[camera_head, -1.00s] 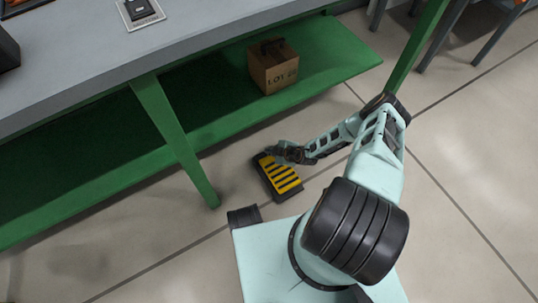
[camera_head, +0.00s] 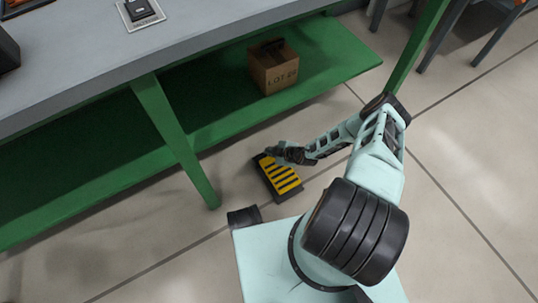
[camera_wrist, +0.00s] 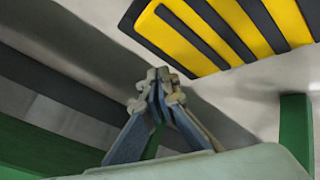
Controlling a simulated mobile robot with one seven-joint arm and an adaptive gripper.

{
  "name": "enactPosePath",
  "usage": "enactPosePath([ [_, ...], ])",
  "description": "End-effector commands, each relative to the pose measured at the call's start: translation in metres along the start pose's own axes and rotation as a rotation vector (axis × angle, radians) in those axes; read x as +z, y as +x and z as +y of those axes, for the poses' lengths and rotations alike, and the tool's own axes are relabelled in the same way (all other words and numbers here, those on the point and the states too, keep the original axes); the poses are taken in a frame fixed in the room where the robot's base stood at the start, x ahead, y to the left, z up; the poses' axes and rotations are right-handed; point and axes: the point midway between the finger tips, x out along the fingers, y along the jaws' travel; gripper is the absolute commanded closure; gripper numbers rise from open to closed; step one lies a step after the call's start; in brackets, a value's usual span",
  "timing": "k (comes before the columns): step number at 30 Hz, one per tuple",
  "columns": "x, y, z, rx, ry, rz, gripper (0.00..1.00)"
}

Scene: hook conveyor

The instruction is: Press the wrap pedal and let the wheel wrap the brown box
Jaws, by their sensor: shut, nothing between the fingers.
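The wrap pedal (camera_head: 279,180) is a black plate with yellow stripes on the floor, in front of the green bench leg. It also shows at the top right of the wrist view (camera_wrist: 215,30). My gripper (camera_head: 270,153) is at the pedal's far edge, shut and empty. In the wrist view the shut fingertips (camera_wrist: 158,88) are just beside the pedal's black edge; I cannot tell whether they touch it. A brown box (camera_head: 275,70) marked "LOT" stands on the green lower shelf. The wheel is not in view.
The grey bench top (camera_head: 90,55) overhangs the green shelf (camera_head: 325,60), and a green leg (camera_head: 172,135) stands left of the pedal. A small black device (camera_head: 139,9) lies on the bench top.

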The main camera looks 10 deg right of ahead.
Motion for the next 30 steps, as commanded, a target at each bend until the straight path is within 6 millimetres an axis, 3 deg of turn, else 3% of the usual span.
enactPosePath([
  [30, 0.0066, 0.009, -0.0067, 0.0, 0.001, 0.0, 1.0],
])
